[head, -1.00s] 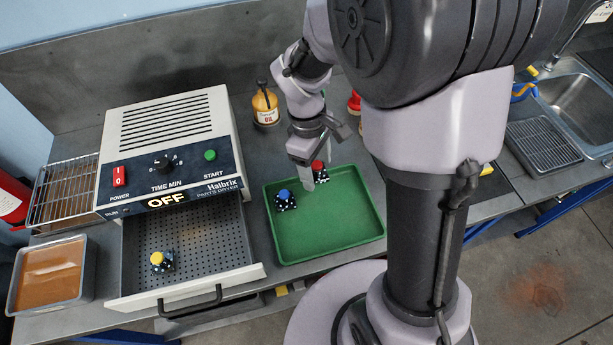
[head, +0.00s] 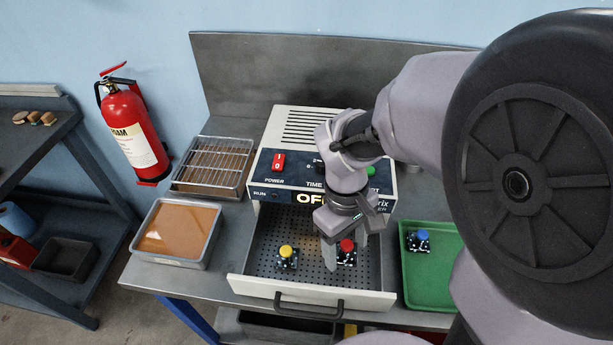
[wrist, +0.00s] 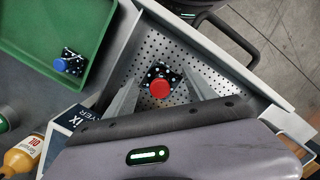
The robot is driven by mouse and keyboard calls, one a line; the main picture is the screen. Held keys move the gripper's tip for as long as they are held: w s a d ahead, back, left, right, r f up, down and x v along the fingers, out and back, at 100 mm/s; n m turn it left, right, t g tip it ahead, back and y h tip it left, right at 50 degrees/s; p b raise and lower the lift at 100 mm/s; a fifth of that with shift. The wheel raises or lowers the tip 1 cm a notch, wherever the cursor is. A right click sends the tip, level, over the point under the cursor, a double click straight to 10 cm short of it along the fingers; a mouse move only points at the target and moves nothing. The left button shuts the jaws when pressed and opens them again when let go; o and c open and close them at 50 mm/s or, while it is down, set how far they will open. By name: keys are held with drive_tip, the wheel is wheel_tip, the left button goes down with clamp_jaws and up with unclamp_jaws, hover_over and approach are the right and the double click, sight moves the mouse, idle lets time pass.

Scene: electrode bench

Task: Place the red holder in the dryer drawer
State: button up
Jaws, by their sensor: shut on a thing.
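The red holder (head: 347,246), a dark speckled block with a red knob, is between the fingers of my gripper (head: 345,258). My gripper is shut on it, inside the outline of the open dryer drawer (head: 262,288), on its right side. I cannot tell whether the holder touches the perforated floor. The wrist view shows the red holder (wrist: 160,89) between the two fingers (wrist: 162,97), over the perforated drawer floor. The yellow holder (head: 287,256) stands in the drawer to the left, apart from the red one. My arm hides part of the dryer front (head: 262,195).
The blue holder (head: 419,241) stands in the green tray (head: 428,290) right of the drawer. Left of the dryer are a pan of brown material (head: 180,230) and a wire rack (head: 212,165). An oil bottle (wrist: 22,155) shows in the wrist view. The drawer's front middle is clear.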

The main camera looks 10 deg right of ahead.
sight(344, 258)
wheel_tip(344, 258, down, 5)
drive_tip(key=shift+b, duration=1.2)
drive_tip(key=shift+r, duration=0.2)
drive_tip(key=o, duration=1.7)
drive_tip(key=shift+f, duration=0.15)
drive_tip(key=shift+o, duration=0.2)
drive_tip(key=r+p, duration=0.2)
drive_tip(key=r, duration=0.2)
drive_tip(key=w+r+p, duration=0.1)
drive_tip(key=r+p, duration=0.1)
drive_tip(key=r, duration=0.2)
drive_tip(key=a+r+p, duration=0.1)
drive_tip(key=r+p, duration=0.1)
drive_tip(key=r, duration=0.2)
drive_tip(key=shift+w+r, duration=0.25)
drive_tip(key=s+a+r+m+t+y, duration=0.2)
drive_tip(key=s+a+r+m+t, duration=0.1)
drive_tip(key=s+r+m+t, duration=0.4)
wheel_tip(344, 258, up, 2)
drive_tip(key=m, duration=0.2)
drive_tip(key=shift+s+r+m+y, duration=0.15)
drive_tip(key=shift+m+y, duration=0.25)
